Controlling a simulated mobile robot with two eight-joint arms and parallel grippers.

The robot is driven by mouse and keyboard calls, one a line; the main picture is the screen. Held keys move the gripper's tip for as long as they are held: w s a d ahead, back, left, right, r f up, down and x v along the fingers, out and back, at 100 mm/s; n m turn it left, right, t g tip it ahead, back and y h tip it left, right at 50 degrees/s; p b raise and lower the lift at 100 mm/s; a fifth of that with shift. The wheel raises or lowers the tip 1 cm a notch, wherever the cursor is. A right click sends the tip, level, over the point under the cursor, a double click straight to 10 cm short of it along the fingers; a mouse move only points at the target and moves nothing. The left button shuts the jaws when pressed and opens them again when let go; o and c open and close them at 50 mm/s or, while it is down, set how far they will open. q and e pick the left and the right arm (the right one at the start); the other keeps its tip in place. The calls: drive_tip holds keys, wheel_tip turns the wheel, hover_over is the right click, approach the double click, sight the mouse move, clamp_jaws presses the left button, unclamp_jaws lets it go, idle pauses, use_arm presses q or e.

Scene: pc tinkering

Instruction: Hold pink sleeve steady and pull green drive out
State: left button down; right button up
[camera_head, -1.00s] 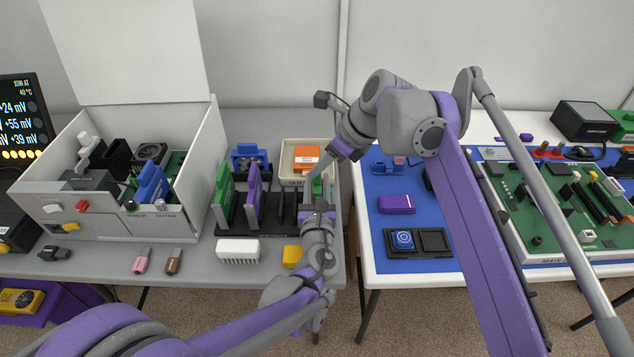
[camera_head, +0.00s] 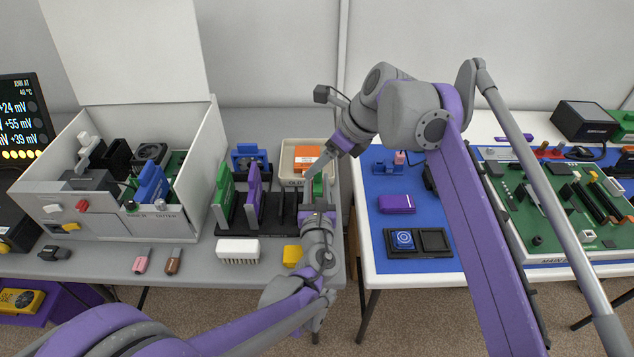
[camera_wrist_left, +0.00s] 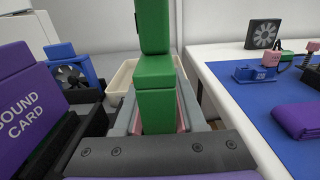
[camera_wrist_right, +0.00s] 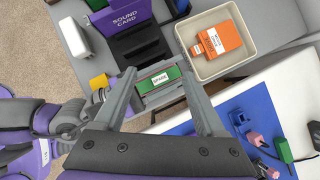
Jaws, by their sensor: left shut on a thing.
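The green drive (camera_wrist_left: 155,85) stands upright in the left wrist view. Its top, with a white SPARE label, faces up in the right wrist view (camera_wrist_right: 160,80). Thin strips of the pink sleeve (camera_wrist_left: 183,112) show low beside the drive; the rest is hidden by fingers. My left gripper (camera_wrist_left: 157,118) is shut on the pink sleeve, with the drive standing up between its fingers; it also shows in the head view (camera_head: 317,207). My right gripper (camera_wrist_right: 158,75) is open above the drive, one finger on each side and apart from it; in the head view it comes from above.
A cream tray (camera_wrist_right: 208,72) with an orange drive (camera_wrist_right: 222,45) stands close behind. A black slotted rack (camera_head: 237,222) with green and purple cards is to the left. A white block (camera_head: 237,250) and yellow block (camera_head: 292,256) lie in front. The blue mat (camera_head: 375,222) is across a gap.

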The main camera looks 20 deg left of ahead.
drive_tip(key=v, duration=1.1)
drive_tip(key=shift+d, duration=0.15)
drive_tip(key=shift+s+d+r, duration=0.1)
drive_tip(key=shift+r, duration=0.25)
drive_tip(key=shift+c, duration=1)
drive_tip(key=n+t+h, duration=0.3)
drive_tip(key=n+h, duration=0.1)
drive_tip(key=n, duration=2)
approach(318, 179)
drive_tip(key=x, duration=1.1)
drive_tip(key=shift+w+f, duration=0.25)
drive_tip(key=shift+w, duration=0.15)
